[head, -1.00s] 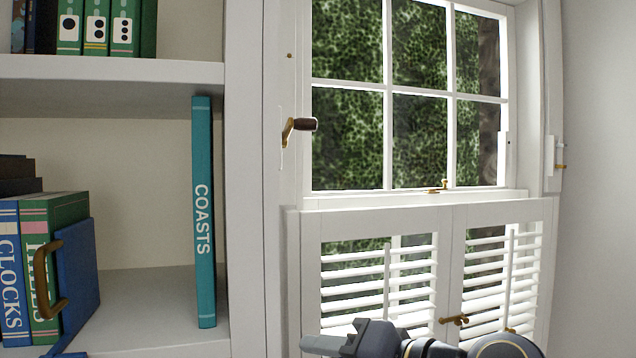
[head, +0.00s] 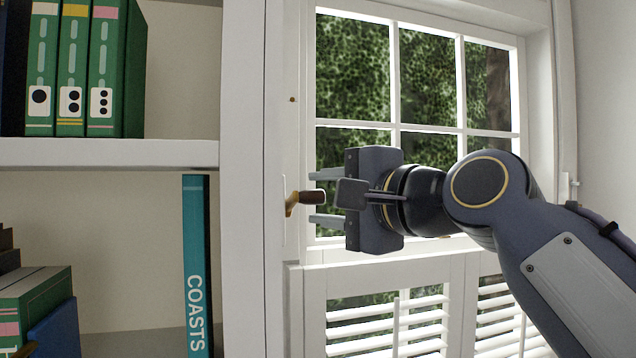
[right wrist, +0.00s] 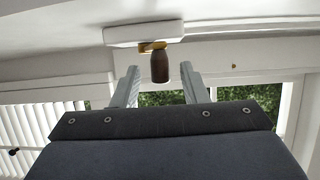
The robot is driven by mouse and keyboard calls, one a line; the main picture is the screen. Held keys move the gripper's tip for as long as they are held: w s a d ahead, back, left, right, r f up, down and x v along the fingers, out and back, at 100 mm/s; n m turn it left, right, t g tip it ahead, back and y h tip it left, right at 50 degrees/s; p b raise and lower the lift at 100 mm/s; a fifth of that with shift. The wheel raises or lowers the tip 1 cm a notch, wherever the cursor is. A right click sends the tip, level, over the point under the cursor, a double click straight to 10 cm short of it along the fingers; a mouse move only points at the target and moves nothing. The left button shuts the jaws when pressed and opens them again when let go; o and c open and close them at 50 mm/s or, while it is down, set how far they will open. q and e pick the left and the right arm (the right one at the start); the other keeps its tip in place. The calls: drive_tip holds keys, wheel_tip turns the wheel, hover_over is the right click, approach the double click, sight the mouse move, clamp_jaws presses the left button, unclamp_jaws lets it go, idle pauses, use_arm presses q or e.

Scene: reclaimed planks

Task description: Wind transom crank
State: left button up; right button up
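The transom crank is on the white window frame, with a brass arm (head: 291,203) and a dark brown knob (head: 311,198) that points right, toward my right gripper. My right gripper (head: 318,197) is open, with one finger above and one below the knob in the head view. In the right wrist view the knob (right wrist: 160,67) stands between the two spread fingertips (right wrist: 158,72), with gaps on both sides. The brass arm (right wrist: 153,46) joins a white mounting plate (right wrist: 144,33) there. My left gripper is not in view.
A white bookshelf (head: 110,153) stands left of the crank, with green binders (head: 73,60) and a teal book (head: 196,265) marked COASTS. The paned window (head: 430,70) is behind my right arm. White louvred shutters (head: 390,320) are below.

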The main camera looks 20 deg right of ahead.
drive_tip(key=shift+p+x, duration=0.35)
drive_tip(key=shift+x, duration=0.8)
